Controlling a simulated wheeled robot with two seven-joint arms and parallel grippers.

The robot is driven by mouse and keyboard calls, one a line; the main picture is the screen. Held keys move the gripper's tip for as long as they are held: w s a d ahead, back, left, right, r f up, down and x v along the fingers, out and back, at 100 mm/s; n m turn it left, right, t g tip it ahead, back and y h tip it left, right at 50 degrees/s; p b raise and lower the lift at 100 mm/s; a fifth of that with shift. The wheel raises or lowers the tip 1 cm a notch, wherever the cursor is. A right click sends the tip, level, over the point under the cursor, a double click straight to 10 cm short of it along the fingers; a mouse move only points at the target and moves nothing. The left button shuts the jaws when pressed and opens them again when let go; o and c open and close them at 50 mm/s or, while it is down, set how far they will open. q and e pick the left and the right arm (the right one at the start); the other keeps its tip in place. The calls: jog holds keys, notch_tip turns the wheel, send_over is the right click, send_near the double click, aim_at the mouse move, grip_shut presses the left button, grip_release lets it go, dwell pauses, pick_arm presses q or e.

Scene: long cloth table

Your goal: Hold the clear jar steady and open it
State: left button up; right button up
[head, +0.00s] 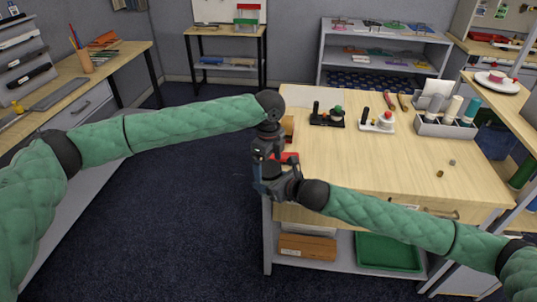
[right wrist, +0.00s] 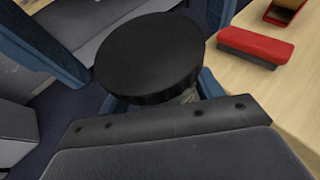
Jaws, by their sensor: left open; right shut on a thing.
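The jar shows in the right wrist view as a round black lid (right wrist: 148,52) on a body mostly hidden below it; only a sliver of the clear side (right wrist: 188,95) shows. The lid sits on the jar. My right gripper (head: 262,184) is shut on the jar's body below the lid, at the table's left edge. My left gripper (head: 265,157) points down just above it, open. Blue fingers stand apart on either side of the lid in the right wrist view. In the head view the grippers hide the jar.
The table's middle is mostly clear. Open floor (head: 180,200) lies left of it.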

pick_arm(q)
jog(key=shift+f, duration=0.35)
jog(key=shift+c, duration=0.2)
jog(key=c, duration=0.9)
jog(key=n, duration=0.6)
jog(key=shift+r, duration=0.1)
jog(key=shift+c, duration=0.2)
jog(key=o, duration=1)
jog(key=shift+o, duration=0.4)
